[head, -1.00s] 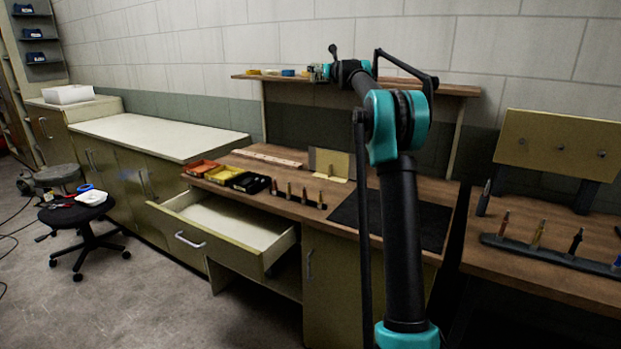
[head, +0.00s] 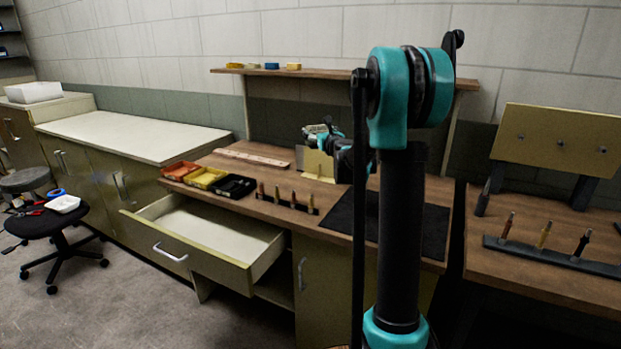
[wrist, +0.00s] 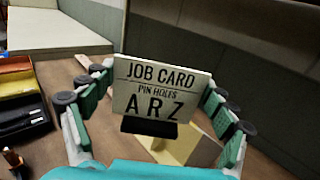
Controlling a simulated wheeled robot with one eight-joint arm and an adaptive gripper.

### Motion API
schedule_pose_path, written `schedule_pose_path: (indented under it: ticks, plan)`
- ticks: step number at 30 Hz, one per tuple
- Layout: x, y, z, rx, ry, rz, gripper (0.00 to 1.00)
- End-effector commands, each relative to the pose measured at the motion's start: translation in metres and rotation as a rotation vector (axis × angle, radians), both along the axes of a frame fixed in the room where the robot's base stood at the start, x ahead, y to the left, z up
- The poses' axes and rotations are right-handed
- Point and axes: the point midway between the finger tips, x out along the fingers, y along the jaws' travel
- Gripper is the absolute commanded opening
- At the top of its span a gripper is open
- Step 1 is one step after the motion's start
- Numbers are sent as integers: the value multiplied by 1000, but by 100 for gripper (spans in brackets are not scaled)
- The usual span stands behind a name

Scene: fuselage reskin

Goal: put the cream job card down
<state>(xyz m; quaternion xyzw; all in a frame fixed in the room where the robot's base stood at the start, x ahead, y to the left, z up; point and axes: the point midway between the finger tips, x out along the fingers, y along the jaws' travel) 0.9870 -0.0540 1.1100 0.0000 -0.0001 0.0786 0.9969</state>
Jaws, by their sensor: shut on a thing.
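The cream job card (wrist: 162,88) is between the fingers of my gripper (wrist: 158,95) in the wrist view, its printed face reading "JOB CARD PIN HOLES A R Z" towards the camera. A dark block shows along its lower edge. My gripper (head: 318,133) is shut on the card. In the head view it is over the back of the wooden workbench (head: 240,173), close to a yellowish upright plate with a foot (head: 318,166). A yellowish piece (wrist: 180,148) also shows below the card in the wrist view. I cannot tell whether the card touches it.
Red, yellow and black bins (head: 205,178) stand left on the bench. A row of several upright pegs (head: 287,200) is at its front, and a dark mat (head: 400,222) lies right. An open drawer (head: 205,235) juts out below. A shelf (head: 340,75) runs above.

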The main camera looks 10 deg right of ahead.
Motion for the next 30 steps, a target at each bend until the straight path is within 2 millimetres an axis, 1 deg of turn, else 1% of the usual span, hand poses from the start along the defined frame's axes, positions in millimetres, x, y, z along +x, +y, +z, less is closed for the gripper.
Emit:
schedule_pose_path:
  ticks: [1,9,15,18,26,30]
  plan:
    - [1,0,-12,0,0,0,56]
    - [1,0,-78,0,0,0,56]
    - [1,0,-121,0,0,1,56]
    - [1,0,-135,0,0,1,56]
    - [1,0,-150,0,0,1,56]
    - [2,0,-167,0,0,1,56]
